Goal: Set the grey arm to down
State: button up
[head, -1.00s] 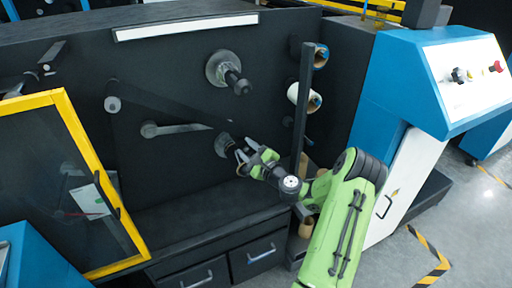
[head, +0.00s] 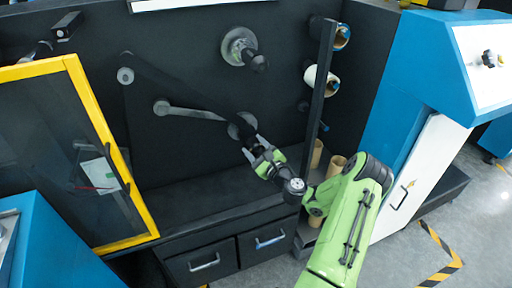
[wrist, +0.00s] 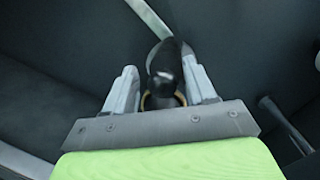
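The grey arm (head: 190,112) is on the black machine wall in the head view. Its round pivot is at the left, and it points right with a slight downward slope. My gripper (head: 257,153) is just right of and below the arm's free end, in front of a lower spindle (head: 237,122). In the wrist view my gripper's fingers (wrist: 160,88) are apart, on either side of a dark rounded knob (wrist: 163,62). A gap shows at the left finger; contact at the right is unclear. A pale bar lies beyond; I cannot tell if it is the grey arm.
An upper spindle (head: 243,48) sticks out above. A dark upright post (head: 319,95) and wall-mounted rolls (head: 318,78) stand at the right. A yellow-framed door (head: 110,150) is at the left. Drawers (head: 236,250) and a ledge lie below.

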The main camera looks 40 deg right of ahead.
jog(key=shift+s, duration=0.1)
jog(key=s+a+f+p, duration=0.1)
jog(key=s, duration=1.4)
jog(key=shift+s+a, duration=0.25)
jog(key=shift+a, duration=0.05)
jog(key=w+a+r+n+g+y+p, duration=0.1)
jog(key=a+r+n+g+y+p, duration=0.35)
jog(key=a+n, duration=0.7)
jog(key=a+r+n+g+y+p, duration=0.25)
jog(key=a+n+g+y, duration=0.25)
jog(key=a+n+g, duration=0.45)
jog(key=s+a+r+n+h+p, duration=0.2)
jog(key=s+r+n+h, duration=0.1)
jog(key=s+r, duration=0.4)
jog(key=s+a+r+n+t+h+p, duration=0.1)
jog(key=s+a+r+n+h+p, duration=0.2)
jog(key=r, duration=1)
jog(key=s+n+h, duration=0.1)
jog(key=s+n, duration=0.2)
jog(key=s, duration=0.2)
jog(key=shift+s, duration=0.15)
